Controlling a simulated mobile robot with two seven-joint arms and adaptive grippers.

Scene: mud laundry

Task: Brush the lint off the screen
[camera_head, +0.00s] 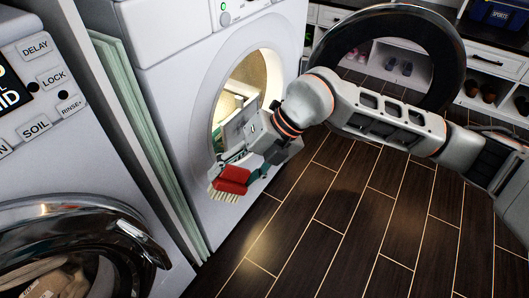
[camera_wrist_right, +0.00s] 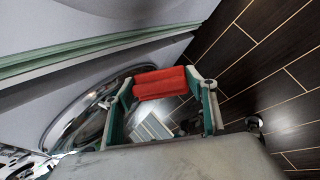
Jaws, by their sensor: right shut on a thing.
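My right gripper (camera_head: 238,172) is shut on a red brush (camera_head: 231,179) with pale bristles (camera_head: 224,196). It holds the brush in front of the white machine, beside its round opening, with the bristles facing down. In the right wrist view the red brush (camera_wrist_right: 160,83) lies across the two fingertips of my right gripper (camera_wrist_right: 165,100). A pale striped panel (camera_wrist_right: 152,128) shows between the fingers; I cannot tell whether it is the screen. My left gripper is not in view.
The white machine (camera_head: 180,100) has its round door (camera_head: 452,60) swung open to the right, behind my right arm. Another front loader (camera_head: 60,150) stands at the left, with a green panel (camera_head: 150,130) between them. Shelves with shoes (camera_head: 487,92) stand behind. The dark floor (camera_head: 340,220) is clear.

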